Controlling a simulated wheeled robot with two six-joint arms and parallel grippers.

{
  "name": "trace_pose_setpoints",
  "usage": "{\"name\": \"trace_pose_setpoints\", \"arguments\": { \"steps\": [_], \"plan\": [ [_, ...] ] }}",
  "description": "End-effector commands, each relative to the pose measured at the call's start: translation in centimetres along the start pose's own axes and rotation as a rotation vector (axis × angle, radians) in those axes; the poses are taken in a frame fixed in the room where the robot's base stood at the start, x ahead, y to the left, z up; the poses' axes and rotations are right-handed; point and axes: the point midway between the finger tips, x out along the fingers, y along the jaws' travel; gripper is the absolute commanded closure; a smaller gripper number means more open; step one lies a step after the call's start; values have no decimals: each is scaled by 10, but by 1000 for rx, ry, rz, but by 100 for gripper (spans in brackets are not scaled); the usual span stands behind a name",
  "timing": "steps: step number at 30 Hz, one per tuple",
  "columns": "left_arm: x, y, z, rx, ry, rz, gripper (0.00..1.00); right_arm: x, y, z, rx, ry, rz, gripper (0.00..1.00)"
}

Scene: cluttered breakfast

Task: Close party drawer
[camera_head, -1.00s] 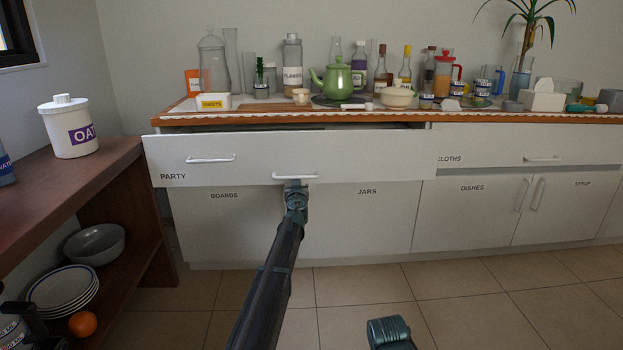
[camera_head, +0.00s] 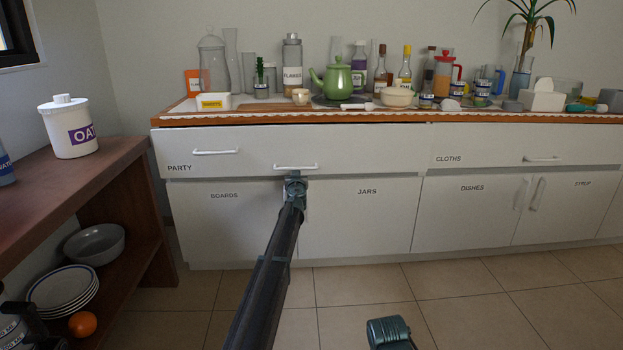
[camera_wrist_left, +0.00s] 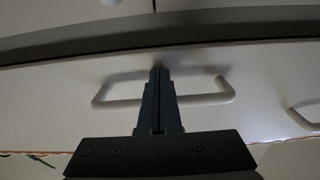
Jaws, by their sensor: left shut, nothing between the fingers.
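The party drawer (camera_head: 365,148) is a wide white front at the upper left of the cabinet, labelled PARTY. My left gripper (camera_head: 295,178) is shut and empty at the middle handle. In the left wrist view its shut fingers (camera_wrist_left: 158,75) cross in front of that handle (camera_wrist_left: 208,98); I cannot tell whether they touch the drawer. A dark part of my right arm (camera_head: 390,333) shows at the bottom; its fingers are not distinguishable.
The countertop (camera_head: 450,117) above holds bottles, jars and a green teapot (camera_head: 338,80). The boards door (camera_head: 225,225) and jars door (camera_head: 365,220) below are shut. A brown shelf (camera_head: 125,155) stands at the left. The tiled floor in front is clear.

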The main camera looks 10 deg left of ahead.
Motion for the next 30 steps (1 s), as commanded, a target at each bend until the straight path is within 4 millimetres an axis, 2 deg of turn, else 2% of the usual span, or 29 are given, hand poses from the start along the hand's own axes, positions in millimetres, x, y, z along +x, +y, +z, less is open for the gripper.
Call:
{"name": "trace_pose_setpoints", "arguments": {
  "steps": [14, 30],
  "plan": [
    [1, 0, 0, 0, 0, -1, 100, 0, 0, 0, 0, 0, 0, 43],
    [12, 5, 0, 0, 0, -1, 100, 0, 0, 0, 0, 0, 0, 43]
  ]
}}
